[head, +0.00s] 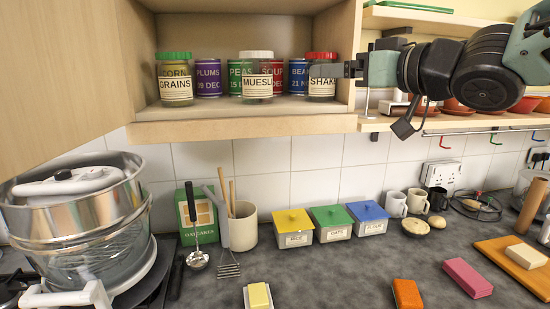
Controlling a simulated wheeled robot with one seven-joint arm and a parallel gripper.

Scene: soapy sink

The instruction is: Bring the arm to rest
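My gripper (350,69) reaches in from the right, in front of the right side panel of the open cupboard (240,130). Its fingertips point left and overlap the right edge of a red-lidded jar labelled "SHAK…" (321,88). I cannot tell whether they touch the jar or whether the fingers are open or shut. The jar stands upright on the cupboard floor. The rest of my arm (485,75) extends to the upper right, in front of the open shelf.
A green-lidded grains jar (176,88), a white-lidded muesli jar (257,85) and several tins share the cupboard. The cupboard door (60,80) stands open at left. The shelf (460,120) holds orange bowls. Below, the worktop (330,270) carries boxes, mugs and a steamer (75,210).

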